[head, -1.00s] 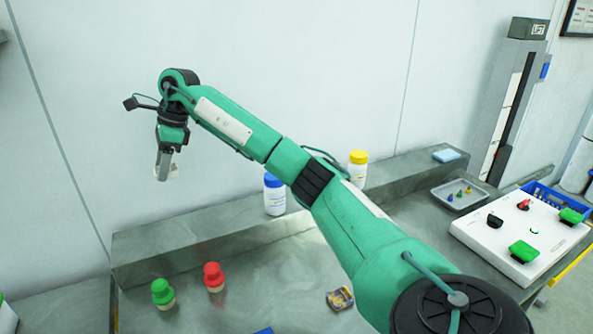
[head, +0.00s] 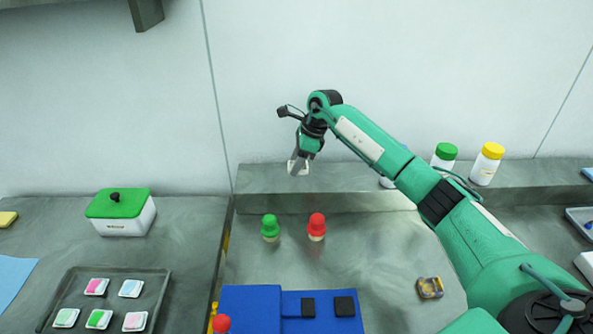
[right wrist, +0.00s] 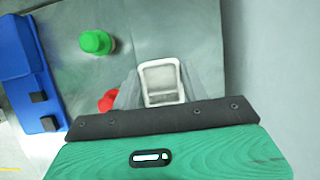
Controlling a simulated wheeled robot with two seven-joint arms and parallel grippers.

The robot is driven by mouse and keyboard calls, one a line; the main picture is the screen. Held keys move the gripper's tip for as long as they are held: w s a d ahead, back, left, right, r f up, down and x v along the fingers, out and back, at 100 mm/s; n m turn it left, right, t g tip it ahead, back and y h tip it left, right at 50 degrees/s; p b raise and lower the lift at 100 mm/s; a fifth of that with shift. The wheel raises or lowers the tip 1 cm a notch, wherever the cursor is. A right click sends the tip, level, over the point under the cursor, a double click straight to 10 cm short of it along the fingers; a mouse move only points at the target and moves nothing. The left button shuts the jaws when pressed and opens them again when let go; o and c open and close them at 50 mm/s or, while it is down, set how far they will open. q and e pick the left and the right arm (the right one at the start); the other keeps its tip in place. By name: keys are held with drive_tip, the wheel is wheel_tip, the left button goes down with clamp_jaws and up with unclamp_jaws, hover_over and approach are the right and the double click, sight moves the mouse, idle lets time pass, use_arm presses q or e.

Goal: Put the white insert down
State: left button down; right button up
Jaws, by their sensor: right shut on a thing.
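My right gripper (head: 298,165) is shut on the white insert (head: 305,168) and holds it up in front of the back wall, above the raised ledge. In the right wrist view the insert (right wrist: 161,78) is a small squarish dish with a white rim and a pale greyish middle, between the fingers of the right gripper (right wrist: 160,92). A dark grey tray (head: 113,301) stands on the left worktop and bears several small white dishes with pink, green and pale blue fillings. My left gripper is not in view.
A green-lidded white box (head: 122,222) stands behind the tray. A green-capped piece (head: 270,227) and a red-capped piece (head: 317,226) stand below the ledge. A blue fixture (head: 250,305) lies at the front. White bottles stand on the ledge at right.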

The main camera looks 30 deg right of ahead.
sight(296, 183)
wheel_tip(296, 183, down, 4)
drive_tip(key=shift+f+p, duration=0.25)
drive_tip(key=shift+p, duration=0.3)
drive_tip(key=shift+f, duration=0.1)
drive_tip(key=shift+f+b, duration=0.15)
drive_tip(key=shift+b, duration=0.15)
drive_tip(key=o, duration=1)
